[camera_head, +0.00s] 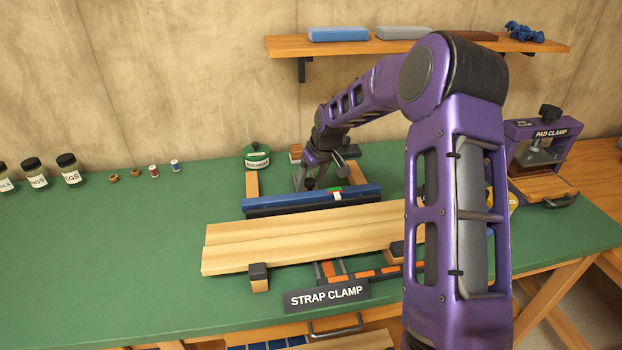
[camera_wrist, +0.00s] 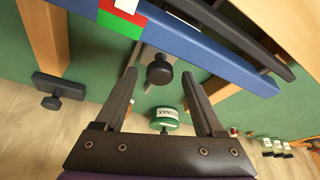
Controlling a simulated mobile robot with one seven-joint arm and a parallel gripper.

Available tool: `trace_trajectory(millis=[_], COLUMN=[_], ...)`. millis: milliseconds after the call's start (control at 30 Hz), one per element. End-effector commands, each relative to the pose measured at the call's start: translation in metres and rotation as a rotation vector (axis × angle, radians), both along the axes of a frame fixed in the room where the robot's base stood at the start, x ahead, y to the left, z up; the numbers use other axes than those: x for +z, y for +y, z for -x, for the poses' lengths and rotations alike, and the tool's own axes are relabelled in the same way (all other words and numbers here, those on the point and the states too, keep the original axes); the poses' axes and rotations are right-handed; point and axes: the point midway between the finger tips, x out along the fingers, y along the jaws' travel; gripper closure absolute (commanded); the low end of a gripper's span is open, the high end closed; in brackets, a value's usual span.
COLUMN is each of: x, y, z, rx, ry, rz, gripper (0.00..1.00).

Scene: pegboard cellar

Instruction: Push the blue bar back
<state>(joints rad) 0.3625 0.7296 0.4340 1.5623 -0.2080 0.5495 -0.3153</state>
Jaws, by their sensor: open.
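The blue bar (camera_head: 285,202) lies across the strap clamp (camera_head: 327,295), behind two pale wooden boards (camera_head: 300,238). A red, green and white mark sits on its top. It also crosses the top of the wrist view (camera_wrist: 205,45). My gripper (camera_head: 312,183) points down on the wall side of the bar, near the mark. In the wrist view my open gripper (camera_wrist: 160,73) has a black knob (camera_wrist: 159,70) showing between its fingertips. The fingertips appear close to the bar's edge; I cannot tell whether they touch it.
A green tin (camera_head: 256,156) stands behind the bar's left part and shows in the wrist view (camera_wrist: 164,120). A purple pad clamp (camera_head: 537,145) is at the right. Jars (camera_head: 68,169) stand far left. A shelf (camera_head: 400,46) hangs above.

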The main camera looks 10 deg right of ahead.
Motion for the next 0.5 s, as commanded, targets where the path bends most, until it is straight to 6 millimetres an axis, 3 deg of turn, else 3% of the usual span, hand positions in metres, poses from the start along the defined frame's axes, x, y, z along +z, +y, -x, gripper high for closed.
trace_trajectory(millis=[267,500], x=[-0.0009,-0.0008], y=[-0.0001,-0.0002], z=[-0.0007,-0.0007], rx=[0.0,0.0], ry=[-0.001,-0.001], rz=[0.0,0.0], gripper=[0.29,0.72])
